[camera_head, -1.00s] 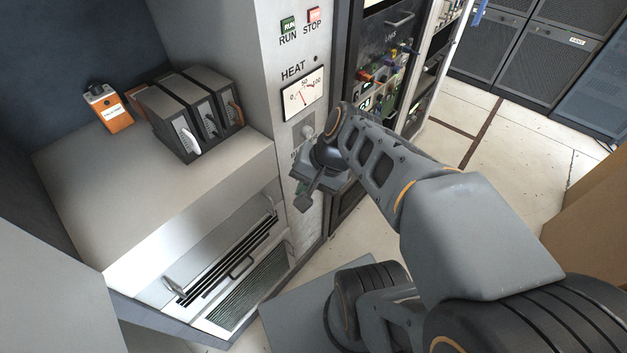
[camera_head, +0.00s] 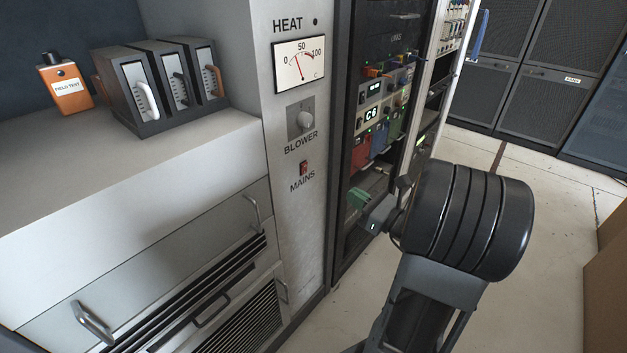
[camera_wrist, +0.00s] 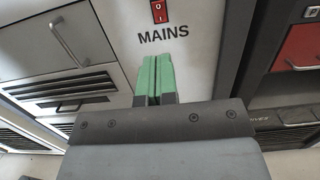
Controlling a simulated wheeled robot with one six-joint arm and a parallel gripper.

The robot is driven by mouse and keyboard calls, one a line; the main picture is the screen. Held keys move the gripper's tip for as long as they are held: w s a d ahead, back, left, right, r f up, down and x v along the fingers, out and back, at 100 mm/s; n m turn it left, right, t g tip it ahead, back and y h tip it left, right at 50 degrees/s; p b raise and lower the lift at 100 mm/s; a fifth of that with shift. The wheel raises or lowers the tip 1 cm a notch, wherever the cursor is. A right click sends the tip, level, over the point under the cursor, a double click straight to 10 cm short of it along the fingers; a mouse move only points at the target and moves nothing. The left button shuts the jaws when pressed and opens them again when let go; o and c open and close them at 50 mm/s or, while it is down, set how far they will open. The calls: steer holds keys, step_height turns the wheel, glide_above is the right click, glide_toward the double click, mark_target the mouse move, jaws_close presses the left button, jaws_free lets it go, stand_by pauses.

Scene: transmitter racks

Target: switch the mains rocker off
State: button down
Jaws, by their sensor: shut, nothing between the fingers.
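The mains rocker (camera_head: 303,168) is a small red switch on the narrow light grey panel, just above the word MAINS. In the wrist view the rocker (camera_wrist: 158,11) is at the top edge, partly cut off, with pale marks on its red face. Which side is pressed in, I cannot tell. My gripper (camera_head: 357,198) has green fingers and stands to the right of and lower than the rocker in the head view. In the wrist view my gripper (camera_wrist: 155,75) has its fingers together, empty, below the MAINS lettering and apart from the rocker.
Left are drawer handles (camera_head: 92,322) and a shelf with an orange FIELD TEST box (camera_head: 66,84) and dark modules (camera_head: 160,85). An open equipment rack (camera_head: 375,110) stands right.

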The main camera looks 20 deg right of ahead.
mark_target(306, 166)
stand_by(0.3)
steer(key=b+x, duration=0.1)
steer(key=x, duration=1.3)
steer(key=shift+b, duration=0.3)
steer(key=shift+d, duration=0.1)
